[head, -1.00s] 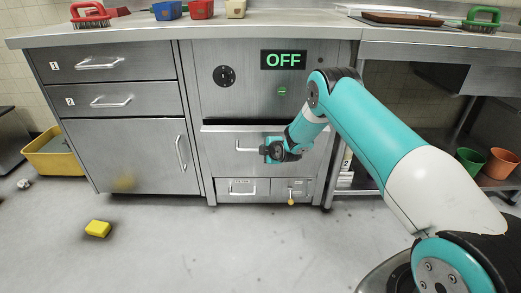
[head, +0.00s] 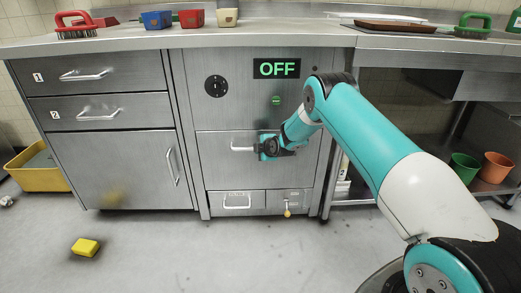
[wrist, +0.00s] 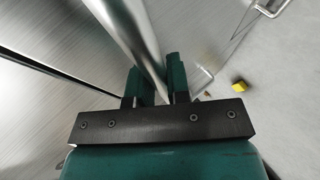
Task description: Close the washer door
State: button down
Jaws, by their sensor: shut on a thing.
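The washer door (head: 217,172) is the steel panel in the middle of the front, below the OFF display (head: 277,69). In the head view it looks upright and about flush, with only a thin line at its top edge. The wrist view shows a narrow dark gap along an edge at left; I cannot tell whether it is fully closed. The door's bar handle (head: 240,148) runs across its upper part. My gripper (head: 262,148) is shut on the handle's right part. The wrist view shows the handle (wrist: 130,35) between the fingers (wrist: 157,84).
Drawers (head: 97,115) and a cupboard (head: 122,170) stand at left. Small drawers (head: 237,202) sit below the door. A yellow sponge (head: 86,247) lies on the floor. A yellow tub (head: 40,177) is at far left. Floor in front is mostly clear.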

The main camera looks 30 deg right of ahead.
jog(key=shift+w+d+r, duration=0.15)
jog(key=shift+w+r, duration=0.05)
jog(key=shift+r, duration=0.1)
jog(key=c, duration=1.1)
grip_release()
jog(key=shift+f, duration=0.1)
jog(key=shift+s, duration=0.1)
jog(key=p+v, duration=0.4)
jog(key=v, duration=1.3)
jog(key=shift+s, duration=0.15)
